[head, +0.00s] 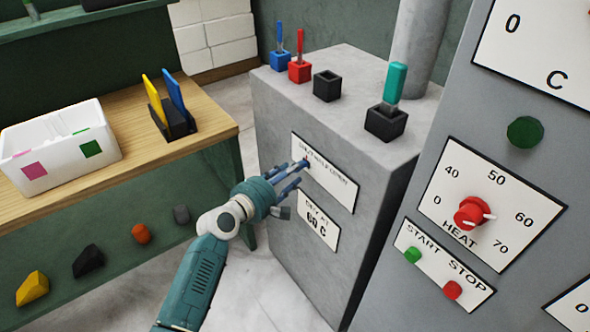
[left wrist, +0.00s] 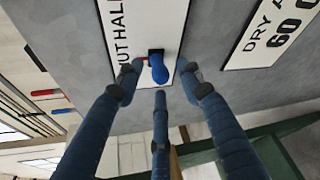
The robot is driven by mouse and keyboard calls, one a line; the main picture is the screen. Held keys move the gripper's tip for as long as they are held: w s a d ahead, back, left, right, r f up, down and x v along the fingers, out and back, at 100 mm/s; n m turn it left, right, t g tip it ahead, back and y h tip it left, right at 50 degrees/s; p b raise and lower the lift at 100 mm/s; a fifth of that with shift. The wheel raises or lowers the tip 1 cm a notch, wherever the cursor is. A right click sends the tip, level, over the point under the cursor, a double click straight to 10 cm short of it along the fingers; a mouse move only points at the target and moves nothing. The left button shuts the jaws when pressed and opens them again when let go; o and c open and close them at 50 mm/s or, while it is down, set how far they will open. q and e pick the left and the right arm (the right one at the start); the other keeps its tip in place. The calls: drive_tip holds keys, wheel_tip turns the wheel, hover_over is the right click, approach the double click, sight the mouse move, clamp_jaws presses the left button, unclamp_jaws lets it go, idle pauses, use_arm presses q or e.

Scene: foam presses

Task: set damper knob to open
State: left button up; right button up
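The damper knob (left wrist: 158,68) is blue with a red piece beside it, on a white plate (head: 336,189) lettered with SHUT, HALF and OPEN on the front of the grey box. In the head view it is mostly hidden by my fingers. My left gripper (head: 298,174) is at the plate. In the left wrist view its three blue fingers (left wrist: 160,95) are spread apart around and below the knob, with gaps, and none is clearly closed on it. Which word the knob points to I cannot tell. My right gripper is not in view.
A DRY AT 60 C plate (head: 319,221) sits just below. Colored holders, including a teal-handled one (head: 393,90), stand on the box. A press panel with a red heat knob (head: 470,213) is close on the right. A wooden bench (head: 200,120) with a white bin (head: 60,150) is left.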

use_arm(q)
drive_tip(key=shift+x, duration=1.2)
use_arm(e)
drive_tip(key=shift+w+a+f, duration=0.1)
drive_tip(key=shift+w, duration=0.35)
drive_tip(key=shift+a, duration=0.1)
